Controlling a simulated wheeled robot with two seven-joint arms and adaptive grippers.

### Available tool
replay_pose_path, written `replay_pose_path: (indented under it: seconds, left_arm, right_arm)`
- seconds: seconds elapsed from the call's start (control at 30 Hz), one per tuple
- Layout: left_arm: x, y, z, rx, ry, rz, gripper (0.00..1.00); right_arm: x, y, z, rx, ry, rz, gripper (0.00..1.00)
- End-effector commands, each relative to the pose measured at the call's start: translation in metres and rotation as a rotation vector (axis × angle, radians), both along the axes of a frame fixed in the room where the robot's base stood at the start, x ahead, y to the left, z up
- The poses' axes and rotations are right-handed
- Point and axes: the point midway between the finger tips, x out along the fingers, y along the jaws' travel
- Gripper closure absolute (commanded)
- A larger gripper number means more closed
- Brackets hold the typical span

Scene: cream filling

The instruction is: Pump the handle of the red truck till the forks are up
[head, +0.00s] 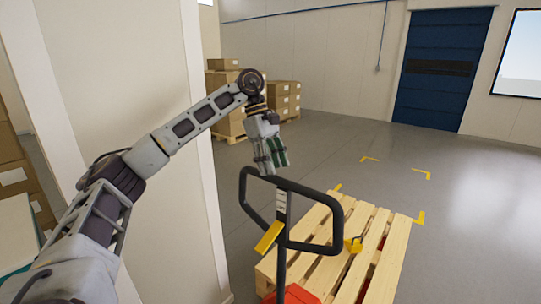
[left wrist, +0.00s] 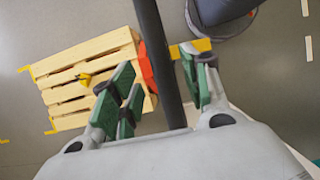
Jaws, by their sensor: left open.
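The red truck (head: 290,295) shows only partly, at the bottom of the head view, by a wooden pallet (head: 385,225). Its dark handle (head: 298,188) stands up as a loop on a shaft with a yellow lever (head: 268,237). My left gripper (head: 270,165) points down, open and empty, just above the top left of the loop. In the left wrist view, a dark bar of the handle (left wrist: 165,65) runs between the spread green fingers of my left gripper (left wrist: 157,72). I cannot tell whether they touch it. The forks are hidden by the pallet. My right gripper is not in view.
A small yellow object (head: 353,244) sits on the pallet. Yellow corner marks (head: 421,217) lie on the floor beyond it. Stacked cartons (head: 285,98) stand at the back, and a blue door (head: 440,70) at the back right. A wall column (head: 150,210) stands close behind my left arm.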

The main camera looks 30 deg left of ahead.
Motion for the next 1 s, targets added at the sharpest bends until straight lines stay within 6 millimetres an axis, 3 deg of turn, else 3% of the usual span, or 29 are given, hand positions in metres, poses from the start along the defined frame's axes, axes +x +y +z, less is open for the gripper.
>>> replay_pose_path:
  seconds: [0.27, 0.6, 1.0]
  left_arm:
    - [-0.002, -0.013, -0.032, 0.001, 0.003, 0.0, 0.54]
    - [-0.003, -0.028, -0.069, 0.0, 0.003, 0.0, 0.54]
    - [-0.003, -0.039, -0.096, 0.0, 0.0, 0.001, 0.54]
  right_arm:
    - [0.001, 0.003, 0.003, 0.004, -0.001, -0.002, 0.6]
    - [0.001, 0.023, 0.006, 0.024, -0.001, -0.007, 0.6]
    - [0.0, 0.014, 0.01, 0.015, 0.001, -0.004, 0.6]
